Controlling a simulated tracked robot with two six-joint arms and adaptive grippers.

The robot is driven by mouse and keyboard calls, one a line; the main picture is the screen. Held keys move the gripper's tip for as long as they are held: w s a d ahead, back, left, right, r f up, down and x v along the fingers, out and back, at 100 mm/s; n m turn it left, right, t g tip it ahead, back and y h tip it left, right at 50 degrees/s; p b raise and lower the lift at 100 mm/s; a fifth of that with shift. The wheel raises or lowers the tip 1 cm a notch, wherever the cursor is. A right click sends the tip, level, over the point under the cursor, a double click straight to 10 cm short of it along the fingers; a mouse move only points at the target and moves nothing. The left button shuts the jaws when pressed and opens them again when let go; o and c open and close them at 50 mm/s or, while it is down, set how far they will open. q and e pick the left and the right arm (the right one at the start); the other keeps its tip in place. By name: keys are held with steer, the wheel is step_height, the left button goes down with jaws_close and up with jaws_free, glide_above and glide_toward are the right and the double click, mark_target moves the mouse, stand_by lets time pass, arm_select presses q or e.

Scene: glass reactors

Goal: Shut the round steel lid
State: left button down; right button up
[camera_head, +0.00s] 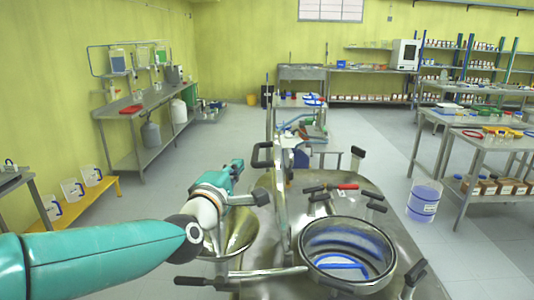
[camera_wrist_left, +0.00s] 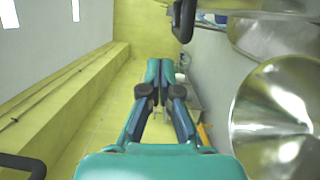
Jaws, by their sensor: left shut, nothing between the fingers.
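The round steel lid (camera_head: 240,236) stands swung open at the left of the round vessel opening (camera_head: 347,252), its shiny hollow side showing. My left arm hides part of it. In the left wrist view the lid (camera_wrist_left: 278,112) is a large shiny cone at the right. My left gripper (camera_head: 236,169) is just beyond and above the lid in the head view. It looks apart from the lid. In the left wrist view the gripper (camera_wrist_left: 157,84) has its fingertips together, with nothing between them. My right gripper is not in view.
A steel rod with a black grip (camera_head: 190,281) sticks out left below the lid. Black-handled clamps (camera_head: 375,202) surround the opening. A black handle (camera_head: 262,155) stands near my gripper. A side bench (camera_head: 150,100) is at the left; open floor (camera_head: 375,140) lies beyond the reactor.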

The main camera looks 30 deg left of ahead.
arm_select(q)
steer(key=w+p, duration=0.1)
steer(key=w, duration=0.2)
steer(key=w+p, duration=0.2)
steer(key=w, duration=0.1)
steer(key=w+r+p, duration=0.1)
steer(key=w, duration=0.2)
steer(key=shift+w+d+p, duration=0.1)
steer(key=shift+d+p, duration=0.2)
steer(key=shift+w+d, duration=0.1)
steer(key=shift+d, duration=0.15)
steer(key=shift+w+d+f, duration=0.1)
steer(key=shift+w+f, duration=0.05)
steer(key=shift+f, duration=0.05)
